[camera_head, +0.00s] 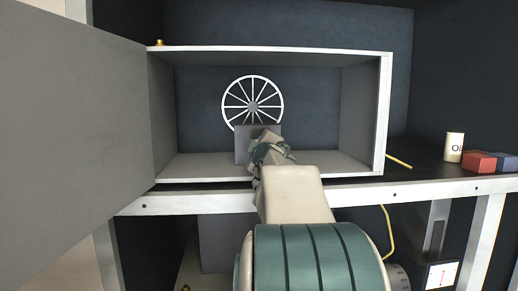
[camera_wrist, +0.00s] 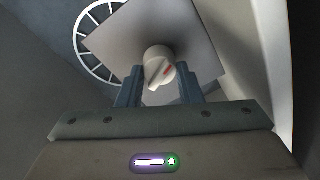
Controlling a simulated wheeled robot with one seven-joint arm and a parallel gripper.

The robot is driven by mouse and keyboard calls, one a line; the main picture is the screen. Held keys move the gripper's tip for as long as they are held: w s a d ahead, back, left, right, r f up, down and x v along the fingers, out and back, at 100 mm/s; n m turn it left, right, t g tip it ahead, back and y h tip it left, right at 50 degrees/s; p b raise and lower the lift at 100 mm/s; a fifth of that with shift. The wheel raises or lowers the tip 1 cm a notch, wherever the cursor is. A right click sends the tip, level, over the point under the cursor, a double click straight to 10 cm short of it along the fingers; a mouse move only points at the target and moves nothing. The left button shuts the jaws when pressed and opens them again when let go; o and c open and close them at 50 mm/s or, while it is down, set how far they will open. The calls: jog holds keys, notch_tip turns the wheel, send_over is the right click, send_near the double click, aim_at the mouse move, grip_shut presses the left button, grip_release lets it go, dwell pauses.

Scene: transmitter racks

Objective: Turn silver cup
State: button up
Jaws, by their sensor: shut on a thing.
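A pale silver-grey round knob (camera_wrist: 158,66) with a raised grip bar and a red mark sits on the front of a grey square box (camera_wrist: 205,50). It is the only silver turning part I see; no drinking cup shows. My gripper (camera_wrist: 160,80) has its two dark fingers on either side of the knob, shut on it. In the head view my gripper (camera_head: 266,136) reaches into the open cabinet in front of the grey box (camera_head: 242,146), and my arm hides the knob.
The cabinet has white-edged walls (camera_head: 384,115) and a large open grey door (camera_head: 75,120) at left. A white spoked wheel (camera_head: 252,104) is on its back wall. At right stand an oil can (camera_head: 454,147), a red block (camera_head: 479,162) and a blue block (camera_head: 503,161).

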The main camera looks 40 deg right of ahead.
jog(key=shift+m, duration=1.6)
jog(key=o, duration=1)
jog(key=shift+c, duration=0.2)
jog(key=b+v, duration=0.1)
jog(key=v, duration=1.2)
jog(key=shift+s+a, duration=0.2)
jog(key=shift+s, duration=0.15)
